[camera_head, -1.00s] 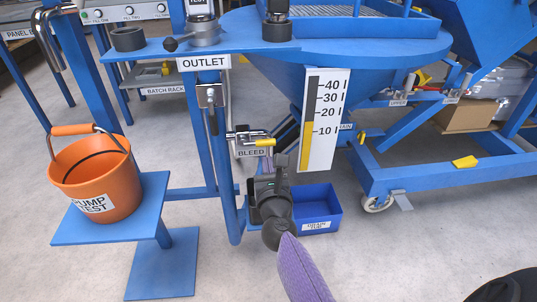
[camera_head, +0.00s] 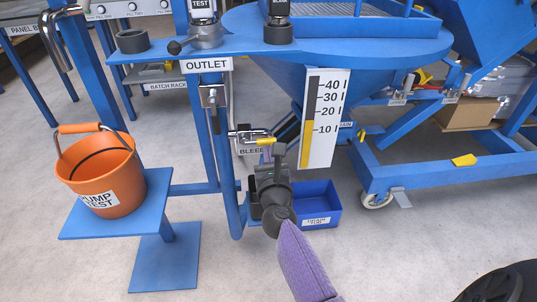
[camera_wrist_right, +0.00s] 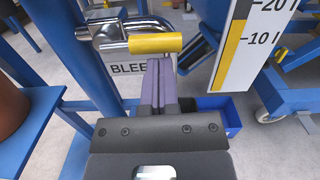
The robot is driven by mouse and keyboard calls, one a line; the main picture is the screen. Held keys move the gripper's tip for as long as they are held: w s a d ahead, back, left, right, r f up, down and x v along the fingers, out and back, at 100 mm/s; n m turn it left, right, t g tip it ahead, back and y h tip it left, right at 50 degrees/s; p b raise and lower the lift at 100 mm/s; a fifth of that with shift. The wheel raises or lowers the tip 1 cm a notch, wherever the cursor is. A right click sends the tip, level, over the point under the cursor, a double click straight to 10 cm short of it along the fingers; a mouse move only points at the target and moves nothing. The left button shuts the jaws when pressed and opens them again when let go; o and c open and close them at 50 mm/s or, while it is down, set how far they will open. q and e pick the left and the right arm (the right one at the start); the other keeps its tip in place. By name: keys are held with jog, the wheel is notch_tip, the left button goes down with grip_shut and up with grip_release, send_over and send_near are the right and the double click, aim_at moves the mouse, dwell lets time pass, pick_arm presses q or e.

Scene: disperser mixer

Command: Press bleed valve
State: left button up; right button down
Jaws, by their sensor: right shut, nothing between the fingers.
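The bleed valve (camera_head: 252,138) is a silver metal fitting with a yellow-sleeved lever, above a white BLEED label (camera_head: 248,151) on the blue frame. In the right wrist view the yellow lever (camera_wrist_right: 155,43) lies level just ahead of my fingertips. My right gripper (camera_head: 268,152) is shut and empty, its purple fingers pressed together and pointing at the lever from just below. In the right wrist view the fingertips (camera_wrist_right: 160,64) appear at the lever's lower edge; I cannot tell whether they touch. My left gripper is not in view.
An orange bucket (camera_head: 104,175) stands on a blue platform (camera_head: 150,210) at left. A level gauge (camera_head: 325,118) is right of the valve. A blue bin (camera_head: 318,205) sits below, behind my right arm. The OUTLET label (camera_head: 205,65) and a blue post (camera_head: 228,190) are close by.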

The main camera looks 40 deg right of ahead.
aim_at(269, 138)
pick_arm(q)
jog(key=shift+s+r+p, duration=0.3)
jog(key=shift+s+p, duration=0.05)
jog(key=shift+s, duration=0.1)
pick_arm(e)
jog(key=shift+r+n, duration=0.2)
jog(key=shift+n, duration=0.2)
